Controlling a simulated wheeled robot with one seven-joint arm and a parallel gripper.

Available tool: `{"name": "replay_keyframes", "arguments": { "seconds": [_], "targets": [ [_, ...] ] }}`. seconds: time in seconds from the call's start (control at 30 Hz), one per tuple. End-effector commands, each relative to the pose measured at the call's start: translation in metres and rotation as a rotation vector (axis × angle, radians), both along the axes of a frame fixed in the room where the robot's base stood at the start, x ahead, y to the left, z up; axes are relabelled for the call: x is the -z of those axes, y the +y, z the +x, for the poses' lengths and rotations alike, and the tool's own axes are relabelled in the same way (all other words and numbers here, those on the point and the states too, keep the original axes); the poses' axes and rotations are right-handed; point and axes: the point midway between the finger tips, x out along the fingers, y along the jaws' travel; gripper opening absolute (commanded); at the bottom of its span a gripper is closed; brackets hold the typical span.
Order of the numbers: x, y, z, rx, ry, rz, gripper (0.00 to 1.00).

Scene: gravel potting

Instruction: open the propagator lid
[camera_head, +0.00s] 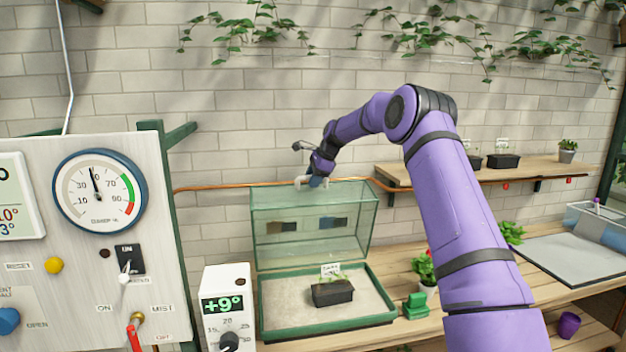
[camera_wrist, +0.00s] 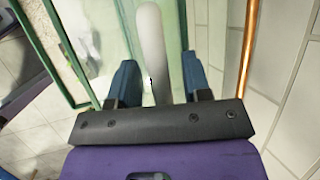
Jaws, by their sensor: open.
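The propagator's clear glass lid (camera_head: 315,215) with green edges stands raised, tilted up at the back of its base (camera_head: 262,318). The green-framed base is uncovered and holds sand and a black pot with a seedling (camera_head: 332,292). My gripper (camera_head: 314,182) is at the upper edge of the raised lid. In the wrist view, the blue fingers of my gripper (camera_wrist: 160,72) are apart. A pale grey bar, the lid handle (camera_wrist: 152,40), runs between them with gaps on both sides. Whether a finger touches the handle cannot be told.
A copper pipe (camera_head: 225,188) runs along the brick wall close behind the lid. A control panel (camera_head: 110,262) and a thermostat box (camera_head: 227,305) stand left. A shelf with pots (camera_head: 540,170) is at the right. A green block (camera_head: 416,305) sits right of the base.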

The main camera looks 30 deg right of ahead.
Motion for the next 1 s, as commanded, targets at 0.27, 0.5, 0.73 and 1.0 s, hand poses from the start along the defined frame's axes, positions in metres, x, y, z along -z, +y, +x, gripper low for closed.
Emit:
{"name": "replay_keyframes", "arguments": {
  "seconds": [0.27,0.5,0.73,1.0],
  "targets": [
    [-0.036,-0.013,-0.015,0.002,-0.003,-0.002,0.44],
    [-0.074,-0.025,-0.031,0.001,-0.003,-0.001,0.44],
    [-0.092,-0.031,-0.038,0.001,-0.001,-0.001,0.44],
    [-0.094,-0.031,-0.039,0.001,-0.001,-0.001,0.44]
  ]
}}
